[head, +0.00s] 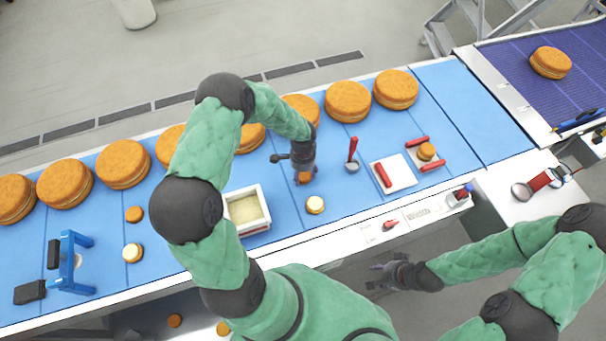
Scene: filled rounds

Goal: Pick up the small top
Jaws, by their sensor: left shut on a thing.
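My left gripper (304,173) is over the blue belt, pointing down. It is shut on a small orange-brown top (304,178), which is partly hidden by the fingers. A small round with a pale cream face (315,204) lies on the belt just below and right of it in the picture. My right gripper (385,267) is away from the belt, in front of its near edge; its fingers are too small to read.
Large orange-brown rounds (348,101) line the far side. A cream-filled tray (248,210) is left of my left gripper. A white board (393,173), a red-handled tool (352,155) and a small round on a plate (426,151) are right. A blue stand (72,262) is far left.

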